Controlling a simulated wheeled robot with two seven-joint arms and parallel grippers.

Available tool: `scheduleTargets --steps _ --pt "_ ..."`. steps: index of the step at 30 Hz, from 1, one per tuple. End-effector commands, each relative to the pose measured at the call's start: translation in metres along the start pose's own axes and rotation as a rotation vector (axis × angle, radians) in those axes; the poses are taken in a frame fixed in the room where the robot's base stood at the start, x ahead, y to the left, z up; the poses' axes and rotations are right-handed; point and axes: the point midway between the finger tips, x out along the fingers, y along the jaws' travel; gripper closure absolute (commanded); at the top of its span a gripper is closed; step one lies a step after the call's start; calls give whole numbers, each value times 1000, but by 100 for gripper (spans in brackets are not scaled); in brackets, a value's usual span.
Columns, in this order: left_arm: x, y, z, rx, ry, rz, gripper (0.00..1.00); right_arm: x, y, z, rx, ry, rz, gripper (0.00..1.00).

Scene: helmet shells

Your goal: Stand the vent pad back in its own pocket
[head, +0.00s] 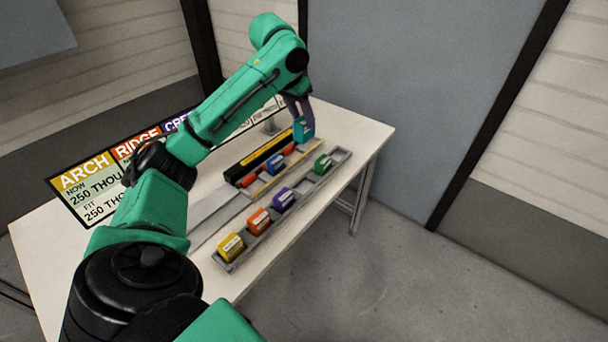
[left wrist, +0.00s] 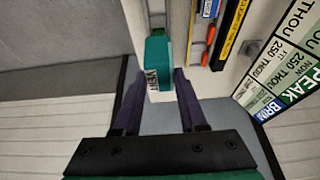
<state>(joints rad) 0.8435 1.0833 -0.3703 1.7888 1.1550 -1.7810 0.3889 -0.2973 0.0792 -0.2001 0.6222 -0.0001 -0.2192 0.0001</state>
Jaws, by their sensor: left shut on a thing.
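The vent pad (head: 303,132) is a teal block with a white label. My left gripper (head: 300,118) is shut on it, above the far end of the table. In the left wrist view the pad (left wrist: 158,50) sits between the two purple fingers, with "VENT" readable on its label. A long grey pocketed tray (head: 244,250) holds yellow (head: 230,247), orange (head: 259,221), purple (head: 284,201) and green (head: 322,163) pads. Empty pockets show between the purple and green pads and at the far end. My right gripper is not in view.
Beside the tray, a black bar with a yellow strip (head: 266,155) stands behind a blue pad (head: 275,164) and small orange pieces (head: 248,180). The white table (head: 365,134) is bare at the far right.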

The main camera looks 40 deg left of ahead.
Motion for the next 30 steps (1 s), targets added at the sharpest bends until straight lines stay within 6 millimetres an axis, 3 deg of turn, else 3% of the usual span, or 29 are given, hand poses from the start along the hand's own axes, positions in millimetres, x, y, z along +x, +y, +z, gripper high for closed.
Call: scheduleTargets --steps 6,12,22,30 --pt "67 0 30 2 -11 -4 100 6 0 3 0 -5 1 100" --pt "121 1 52 1 -6 -1 100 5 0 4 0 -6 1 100" --pt "173 2 73 1 -3 0 100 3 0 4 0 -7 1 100" --pt "176 2 74 2 -1 -1 100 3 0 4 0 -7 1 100"
